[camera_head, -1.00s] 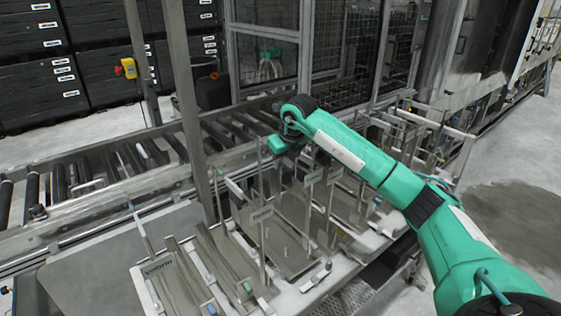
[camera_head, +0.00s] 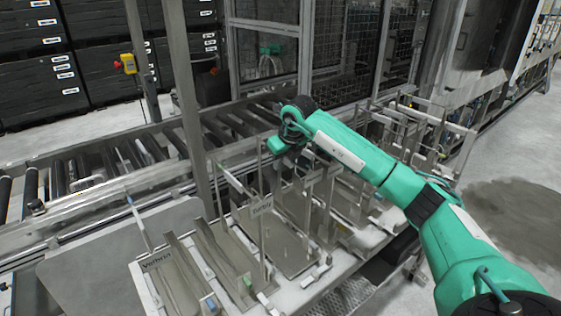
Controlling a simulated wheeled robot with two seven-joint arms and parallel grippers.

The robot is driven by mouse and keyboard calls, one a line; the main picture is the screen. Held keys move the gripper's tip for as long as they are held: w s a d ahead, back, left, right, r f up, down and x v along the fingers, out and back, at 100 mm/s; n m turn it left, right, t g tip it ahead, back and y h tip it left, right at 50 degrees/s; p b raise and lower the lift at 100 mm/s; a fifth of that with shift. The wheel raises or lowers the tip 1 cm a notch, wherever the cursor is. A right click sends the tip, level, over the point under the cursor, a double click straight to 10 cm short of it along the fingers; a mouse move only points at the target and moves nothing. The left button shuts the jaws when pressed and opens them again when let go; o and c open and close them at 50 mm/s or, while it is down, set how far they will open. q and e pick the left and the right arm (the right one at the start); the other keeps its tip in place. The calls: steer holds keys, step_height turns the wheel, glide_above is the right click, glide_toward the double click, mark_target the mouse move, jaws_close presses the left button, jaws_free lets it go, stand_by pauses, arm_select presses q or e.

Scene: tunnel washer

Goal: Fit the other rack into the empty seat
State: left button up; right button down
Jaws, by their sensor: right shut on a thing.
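My right arm comes in from the right, and its gripper (camera_head: 279,147) points down over the middle of the rack bench. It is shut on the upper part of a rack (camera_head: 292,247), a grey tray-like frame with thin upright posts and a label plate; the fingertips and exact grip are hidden. A labelled rack (camera_head: 178,282) stands to its left on the bench. More racks (camera_head: 345,200) with upright plates stand to the right, partly behind my arm. I cannot make out the empty seat. My left gripper is not in view.
A roller conveyor (camera_head: 95,170) runs behind the bench, with a metal post (camera_head: 187,110) in front of it. A caged machine (camera_head: 330,55) stands behind. Black crates (camera_head: 35,70) are stacked at the back left. Open floor (camera_head: 515,215) lies at the right.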

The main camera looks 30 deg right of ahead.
steer(key=shift+f, duration=0.15)
stand_by(0.5)
steer(key=c, duration=1.5)
jaws_free()
steer(key=shift+o, duration=0.2)
steer(key=shift+f+b, duration=0.25)
steer(key=shift+b, duration=0.05)
steer(key=shift+s+r, duration=0.15)
steer(key=shift+r, duration=0.25)
steer(key=b+v, duration=0.3)
steer(key=v, duration=1)
steer(key=shift+s+r, duration=0.1)
steer(key=shift+r, duration=0.1)
steer(key=shift+f, duration=0.1)
